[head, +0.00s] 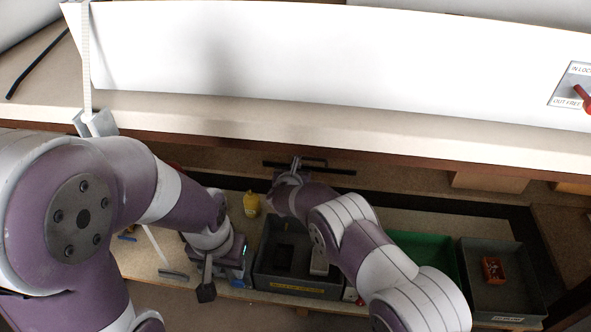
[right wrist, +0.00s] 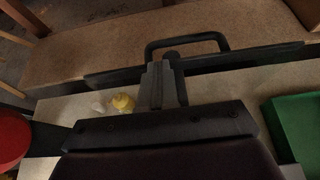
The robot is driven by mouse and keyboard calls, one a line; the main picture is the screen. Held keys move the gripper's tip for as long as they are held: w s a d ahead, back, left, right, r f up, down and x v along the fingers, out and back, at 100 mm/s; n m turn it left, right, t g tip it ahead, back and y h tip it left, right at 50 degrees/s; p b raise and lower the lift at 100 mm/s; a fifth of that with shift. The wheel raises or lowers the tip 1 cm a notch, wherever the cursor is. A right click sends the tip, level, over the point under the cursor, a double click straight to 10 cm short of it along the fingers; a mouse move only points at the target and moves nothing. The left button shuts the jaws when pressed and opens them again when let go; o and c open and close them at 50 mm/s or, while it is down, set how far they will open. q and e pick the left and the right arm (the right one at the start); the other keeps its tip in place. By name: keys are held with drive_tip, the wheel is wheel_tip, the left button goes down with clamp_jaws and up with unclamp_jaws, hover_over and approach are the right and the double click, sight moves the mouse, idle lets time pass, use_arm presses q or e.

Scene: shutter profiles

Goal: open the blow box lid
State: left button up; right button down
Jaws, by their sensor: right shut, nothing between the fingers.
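A brown board, which looks like the blow box lid (head: 400,180), lies below the bench's front edge. It also shows in the right wrist view (right wrist: 110,50), with a dark strip along its near edge and a black looped handle (right wrist: 190,40). The handle shows in the head view too (head: 328,160). My right gripper (head: 297,163) is at the handle's left part; its fingers (right wrist: 162,75) are together and overlap the handle's near side in the picture. Contact cannot be told. The lid looks flat. My left gripper (head: 212,283) hangs at lower left, away from the lid; its finger gap is unclear.
Below the lid is a shelf with a yellow bottle (head: 251,204), a grey bin (head: 290,287), a green bin (head: 435,250) and another grey bin (head: 515,300). Above, a long white profile (head: 300,50) lies on the bench (head: 300,117). A red object (right wrist: 12,135) is at left in the wrist view.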

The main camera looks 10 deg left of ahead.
drive_tip(key=shift+r, duration=0.3)
